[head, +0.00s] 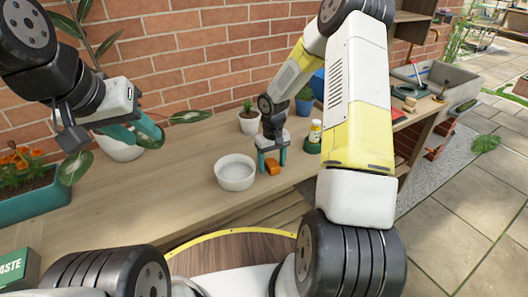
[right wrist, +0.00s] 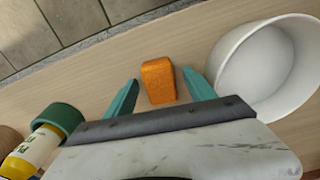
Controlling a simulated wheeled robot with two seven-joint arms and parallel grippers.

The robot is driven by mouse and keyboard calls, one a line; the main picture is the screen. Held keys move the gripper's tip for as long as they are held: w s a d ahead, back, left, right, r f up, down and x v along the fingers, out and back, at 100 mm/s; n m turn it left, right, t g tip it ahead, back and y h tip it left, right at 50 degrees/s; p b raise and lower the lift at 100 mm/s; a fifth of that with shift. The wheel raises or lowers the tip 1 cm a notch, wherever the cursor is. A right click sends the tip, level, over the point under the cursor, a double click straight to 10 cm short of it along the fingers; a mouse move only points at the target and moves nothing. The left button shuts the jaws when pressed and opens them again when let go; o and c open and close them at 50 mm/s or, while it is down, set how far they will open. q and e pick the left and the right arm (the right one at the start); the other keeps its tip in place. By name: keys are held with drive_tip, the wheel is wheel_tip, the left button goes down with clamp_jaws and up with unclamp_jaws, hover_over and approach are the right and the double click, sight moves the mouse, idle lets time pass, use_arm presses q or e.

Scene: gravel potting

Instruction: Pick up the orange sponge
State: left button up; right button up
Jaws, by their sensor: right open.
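The orange sponge (head: 272,167) lies on the wooden table just right of the white bowl. It also shows in the right wrist view (right wrist: 158,81), between the fingertips and slightly beyond them. My right gripper (head: 271,162) is open and low over the table at the sponge, with a gap on each side of it in the wrist view (right wrist: 160,95). My left gripper (head: 150,130) is up at the left, away from the sponge, in front of a leafy plant. Its fingers overlap the leaves, so I cannot tell its opening.
The white bowl (right wrist: 268,70) stands close beside my right gripper's finger. A potted plant (head: 249,122) is behind. The table (head: 190,185) left of the bowl is clear.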

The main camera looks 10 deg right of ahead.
sight(272, 164)
clamp_jaws()
drive_tip(key=shift+r, duration=0.1)
drive_tip(key=shift+r, duration=0.4)
drive_tip(key=r, duration=0.2)
drive_tip(key=shift+s+r, duration=0.35)
drive_tip(key=shift+r, duration=0.05)
drive_tip(key=s+r, duration=0.1)
drive_tip(key=s, duration=1.4)
drive_tip(key=shift+s+a+r, duration=0.15)
drive_tip(key=shift+a, duration=0.2)
